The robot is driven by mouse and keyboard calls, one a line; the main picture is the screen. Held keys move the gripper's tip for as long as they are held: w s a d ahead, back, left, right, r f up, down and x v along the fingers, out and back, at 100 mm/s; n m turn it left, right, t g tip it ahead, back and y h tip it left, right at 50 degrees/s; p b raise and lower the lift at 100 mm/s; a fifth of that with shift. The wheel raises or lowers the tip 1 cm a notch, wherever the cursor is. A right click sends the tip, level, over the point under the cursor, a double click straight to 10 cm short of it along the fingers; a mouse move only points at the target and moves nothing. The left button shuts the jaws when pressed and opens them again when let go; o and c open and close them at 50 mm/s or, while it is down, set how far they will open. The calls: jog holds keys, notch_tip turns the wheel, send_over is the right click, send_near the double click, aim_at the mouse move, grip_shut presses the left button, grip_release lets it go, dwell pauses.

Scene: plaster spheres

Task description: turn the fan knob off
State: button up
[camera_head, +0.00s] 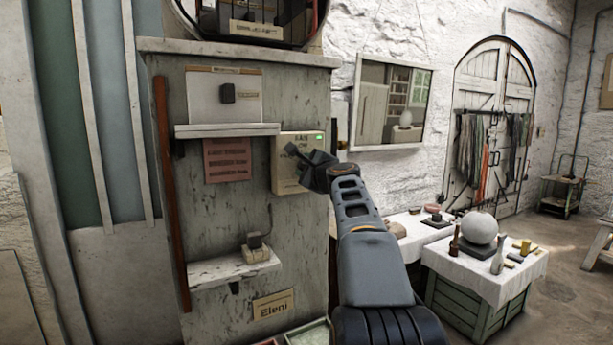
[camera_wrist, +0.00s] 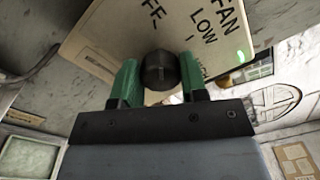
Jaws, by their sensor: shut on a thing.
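The fan panel (camera_head: 288,178) is a cream plate on the side of the grey pillar, with a small green light (camera_head: 319,138) lit at its upper right. In the wrist view the panel (camera_wrist: 120,38) is tilted and shows the words FAN, LOW and part of OFF. The dark round fan knob (camera_wrist: 160,68) sits between the two green fingers of my gripper (camera_wrist: 160,80), which is shut on it. In the head view my gripper (camera_head: 308,166) is at the panel and hides the knob. Which mark the knob points to cannot be told.
A lower shelf (camera_head: 225,270) holds a small object. A cloth-covered table (camera_head: 520,278) with a white sphere (camera_head: 479,228) stands at right.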

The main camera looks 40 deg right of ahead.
jog(key=shift+n+b, duration=0.35)
jog(key=shift+n, duration=0.15)
dwell(0.3)
jog(key=o, duration=0.9)
jog(key=shift+s, duration=0.1)
jog(key=s+b, duration=0.1)
jog(key=s, duration=0.3)
jog(key=s+a+b, duration=0.1)
jog(key=s+b, duration=0.1)
jog(key=s, duration=0.3)
jog(key=s+a+b, duration=0.1)
jog(key=s, duration=0.3)
jog(key=shift+s+f, duration=0.2)
jog(key=shift+f, duration=0.05)
